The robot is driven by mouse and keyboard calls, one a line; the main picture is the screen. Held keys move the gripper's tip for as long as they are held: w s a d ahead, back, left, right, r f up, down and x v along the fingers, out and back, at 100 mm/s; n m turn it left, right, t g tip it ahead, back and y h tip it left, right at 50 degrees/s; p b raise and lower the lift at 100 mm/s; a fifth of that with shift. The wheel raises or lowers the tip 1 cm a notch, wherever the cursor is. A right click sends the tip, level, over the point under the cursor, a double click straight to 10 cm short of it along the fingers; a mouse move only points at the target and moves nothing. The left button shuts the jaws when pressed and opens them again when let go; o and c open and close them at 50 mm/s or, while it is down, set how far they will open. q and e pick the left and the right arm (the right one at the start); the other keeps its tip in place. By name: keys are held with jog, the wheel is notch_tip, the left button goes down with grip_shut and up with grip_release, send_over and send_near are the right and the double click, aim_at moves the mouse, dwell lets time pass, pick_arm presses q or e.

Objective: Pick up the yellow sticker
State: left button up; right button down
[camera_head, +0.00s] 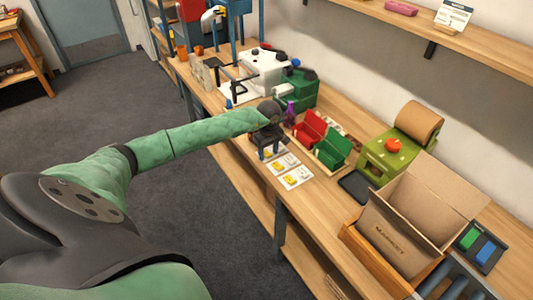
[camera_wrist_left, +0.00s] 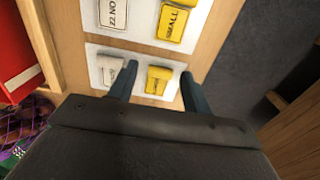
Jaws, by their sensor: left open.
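My left gripper (camera_head: 268,152) is over the workbench beside the white label cards, its fingers pointing down. In the left wrist view the left gripper (camera_wrist_left: 159,78) is open. A yellow sticker (camera_wrist_left: 158,80) on the nearer white card (camera_wrist_left: 85,57) shows between its two fingers, with no clear contact. Another yellow sticker, printed "SMALL" (camera_wrist_left: 175,20), lies on the farther card, outside the fingers. Pale stickers lie beside the yellow ones. My right gripper is not seen.
A red bin (camera_head: 310,130) and a green bin (camera_head: 332,148) stand right of the cards. A purple net bag (camera_head: 289,112) stands behind them. A green machine with a paper roll (camera_head: 420,120) and an open cardboard box (camera_head: 400,225) stand farther right. The bench's front edge is close to the cards.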

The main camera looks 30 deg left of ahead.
pick_arm(q)
jog(key=c, duration=1.1)
grip_shut()
jog(key=shift+r, duration=0.1)
